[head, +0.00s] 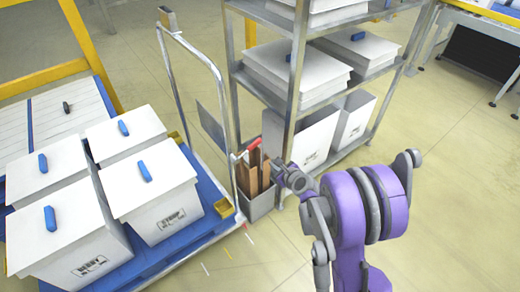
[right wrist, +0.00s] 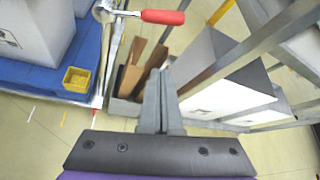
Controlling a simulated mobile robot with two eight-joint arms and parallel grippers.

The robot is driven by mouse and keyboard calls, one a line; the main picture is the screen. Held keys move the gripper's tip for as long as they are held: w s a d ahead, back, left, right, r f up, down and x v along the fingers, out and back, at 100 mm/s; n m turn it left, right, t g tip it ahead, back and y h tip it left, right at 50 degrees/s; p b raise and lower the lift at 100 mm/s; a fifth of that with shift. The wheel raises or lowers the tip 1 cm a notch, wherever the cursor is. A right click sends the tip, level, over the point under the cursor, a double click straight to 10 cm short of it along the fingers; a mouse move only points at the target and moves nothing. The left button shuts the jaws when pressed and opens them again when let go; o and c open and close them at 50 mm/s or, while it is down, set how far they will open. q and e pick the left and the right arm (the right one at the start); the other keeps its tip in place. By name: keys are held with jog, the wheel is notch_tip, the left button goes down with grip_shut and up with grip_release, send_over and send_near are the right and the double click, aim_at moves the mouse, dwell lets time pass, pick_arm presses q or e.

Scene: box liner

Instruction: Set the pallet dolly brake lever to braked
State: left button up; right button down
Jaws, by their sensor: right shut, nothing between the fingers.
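The brake lever has a red grip (head: 254,144) and sits on the upright of the pallet dolly's metal frame (head: 217,75). In the right wrist view the red grip (right wrist: 163,17) points right from a metal pivot, near the top edge. My right gripper (head: 272,164) is just below and right of the lever in the head view. In the right wrist view its fingers (right wrist: 158,80) are shut together and empty, apart from the grip. The dolly's blue deck (head: 208,187) carries white lidded boxes. My left gripper is not in view.
A grey bin (head: 258,205) with brown cardboard pieces stands below the lever. A metal shelf rack (head: 295,90) with white boxes stands right behind it. A small yellow tray (right wrist: 77,79) is on the deck's corner. The floor at front right is clear.

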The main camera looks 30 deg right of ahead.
jog(key=shift+w, duration=0.1)
jog(key=b+x, duration=0.2)
jog(key=x, duration=0.8)
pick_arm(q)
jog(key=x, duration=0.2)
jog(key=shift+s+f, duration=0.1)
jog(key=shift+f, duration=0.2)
pick_arm(e)
jog(key=r, duration=0.1)
jog(key=a+r, duration=0.1)
jog(key=r, duration=0.1)
jog(key=shift+w+a+r, duration=0.2)
jog(key=shift+w+r, duration=0.05)
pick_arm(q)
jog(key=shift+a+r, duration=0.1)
pick_arm(e)
jog(key=shift+d, duration=0.1)
